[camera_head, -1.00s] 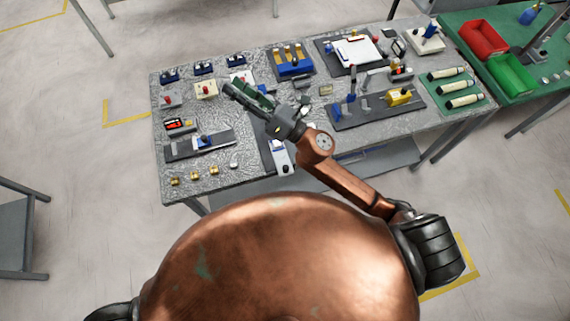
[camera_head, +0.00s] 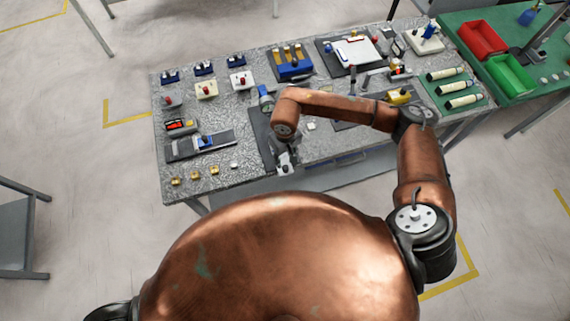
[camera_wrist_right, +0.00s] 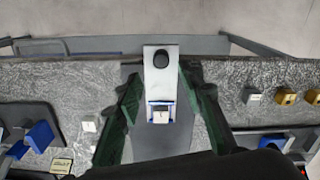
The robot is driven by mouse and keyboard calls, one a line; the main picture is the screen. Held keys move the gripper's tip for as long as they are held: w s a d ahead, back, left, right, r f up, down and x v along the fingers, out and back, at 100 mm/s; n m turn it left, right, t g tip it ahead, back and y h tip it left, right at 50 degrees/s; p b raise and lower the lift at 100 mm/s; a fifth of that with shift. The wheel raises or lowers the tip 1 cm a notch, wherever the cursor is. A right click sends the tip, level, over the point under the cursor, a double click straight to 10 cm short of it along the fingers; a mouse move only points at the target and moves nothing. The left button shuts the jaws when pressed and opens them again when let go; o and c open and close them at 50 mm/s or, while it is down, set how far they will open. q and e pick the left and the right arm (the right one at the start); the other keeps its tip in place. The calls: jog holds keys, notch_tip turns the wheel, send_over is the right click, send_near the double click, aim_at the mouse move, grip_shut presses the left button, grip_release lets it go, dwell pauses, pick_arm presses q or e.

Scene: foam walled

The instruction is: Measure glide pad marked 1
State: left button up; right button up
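In the right wrist view, a pale upright device with a black round knob (camera_wrist_right: 161,59) stands on a dark mat (camera_wrist_right: 160,143). A small whitish block (camera_wrist_right: 160,115) sits in its blue-edged lower part; I cannot read a mark on it. My right gripper (camera_wrist_right: 161,80) is open, its green fingers apart on either side of the device; I see no grip on it. In the head view my right arm reaches over the mat, and its gripper (camera_head: 286,158) is mostly hidden at the device. Another white block (camera_wrist_right: 254,98) lies to the right, one (camera_wrist_right: 89,123) to the left. My left gripper is out of view.
Gold blocks (camera_head: 194,175) lie near the table's front left edge. A grey slide with a blue carriage (camera_head: 206,141) lies left of the mat. Red (camera_head: 483,39) and green (camera_head: 512,75) bins are on the green table.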

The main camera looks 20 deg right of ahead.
aim_at(285, 166)
notch_tip(285, 166, down, 6)
jog(key=shift+a+p, duration=0.1)
jog(key=shift+p, duration=0.5)
jog(key=shift+c, duration=0.2)
